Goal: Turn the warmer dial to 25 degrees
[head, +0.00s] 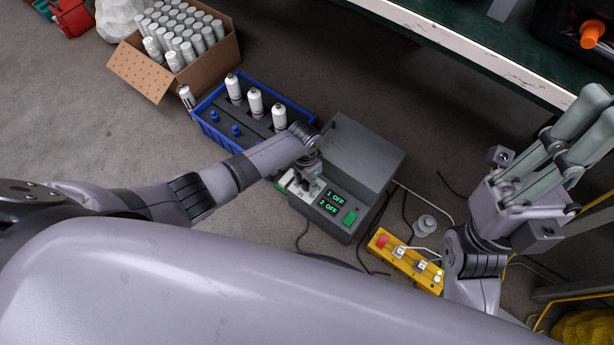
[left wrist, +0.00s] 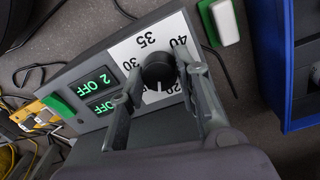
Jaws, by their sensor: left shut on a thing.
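The warmer (head: 362,158) is a grey box on the floor with a sloped front panel. Its dial (left wrist: 157,69) is a black round knob on a white scale (left wrist: 126,49); 30, 35 and 40 are readable, and 20 is partly covered. A white mark on the knob faces the lower edge of the picture; its exact reading is unclear. My left gripper (left wrist: 161,84) is shut on the dial, one finger on each side. In the head view my left gripper (head: 303,182) hides the dial. My right gripper (head: 592,112) is raised at the right, away from the warmer; its finger gap is unclear.
Green displays (head: 334,196) read "1 OFF" and "2 OFF", beside a green button (head: 350,217). A blue crate (head: 208,120) with white bottles stands behind my left arm. A yellow control box (head: 405,260) and cables lie right of the warmer. A cardboard box (head: 140,75) stands farther back.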

